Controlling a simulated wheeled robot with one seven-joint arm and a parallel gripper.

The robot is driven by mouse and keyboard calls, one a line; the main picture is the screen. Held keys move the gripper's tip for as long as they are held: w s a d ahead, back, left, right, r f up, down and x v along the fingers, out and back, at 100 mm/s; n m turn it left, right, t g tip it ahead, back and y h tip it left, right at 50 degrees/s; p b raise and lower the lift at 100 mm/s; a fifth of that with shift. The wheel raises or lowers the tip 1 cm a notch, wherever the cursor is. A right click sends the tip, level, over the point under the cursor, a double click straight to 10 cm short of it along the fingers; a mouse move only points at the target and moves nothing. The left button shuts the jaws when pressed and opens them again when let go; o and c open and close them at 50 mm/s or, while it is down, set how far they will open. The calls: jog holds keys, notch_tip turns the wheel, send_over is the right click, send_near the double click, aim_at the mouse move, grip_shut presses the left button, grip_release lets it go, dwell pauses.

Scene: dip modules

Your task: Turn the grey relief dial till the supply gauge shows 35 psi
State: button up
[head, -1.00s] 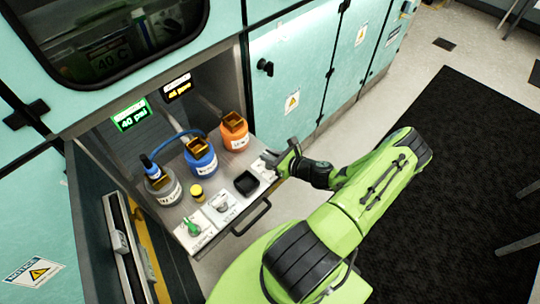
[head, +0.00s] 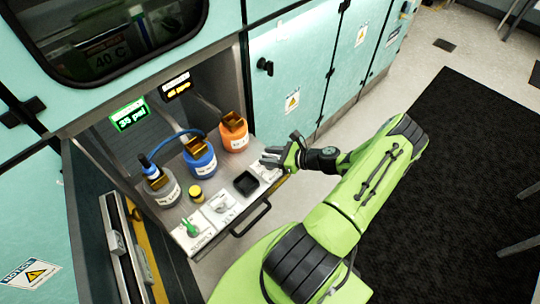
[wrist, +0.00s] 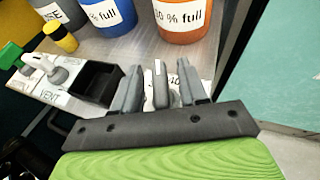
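The supply gauge (head: 129,117) is a green-lit display at the back of the bay and reads 35 psi. The grey relief dial (wrist: 160,82) stands upright on its white plate at the right end of the row in the wrist view. My gripper (wrist: 159,90) has one finger on each side of the dial, with a narrow gap showing on both sides. In the head view my gripper (head: 272,158) is at the right front of the shelf and hides the dial. The fingers are apart and hold nothing that I can see.
An amber display (head: 176,85) is beside the gauge. Grey (head: 160,188), blue (head: 200,160) and orange (head: 234,135) bottles stand behind. A black tray (head: 246,183), a grey vent knob (head: 220,203), a green handle (head: 191,226) and a yellow-capped jar (head: 196,193) are left of my gripper.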

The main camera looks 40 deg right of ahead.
jog(key=p+v, duration=0.2)
jog(key=v, duration=1.4)
jog(key=shift+w+a, duration=0.1)
jog(key=w+a+r+n+g+h+p, duration=0.1)
jog(key=w+a+r+n+g, duration=0.35)
jog(key=a+r+n, duration=0.3)
jog(key=w+a+r+n+g+h, duration=0.1)
jog(key=w+a+r+n+g, duration=0.3)
jog(key=a+r+n+g, duration=0.4)
jog(key=s+a+r+n+t+h, duration=0.1)
jog(key=s+a+r+n+t, duration=0.1)
jog(key=s+a+r+n, duration=0.3)
jog(key=s+a+r+n+t+h+p, duration=0.1)
jog(key=s+a+r+n+t+h, duration=0.1)
jog(key=s+a+r+n, duration=0.3)
jog(key=a+r+n+t, duration=0.1)
jog(key=a+r+n, duration=0.3)
jog(key=n, duration=0.1)
jog(key=shift+s+r+n+t+h, duration=0.25)
jog(key=shift+r+n+t+h, duration=0.05)
jog(key=shift+r+n+t, duration=0.1)
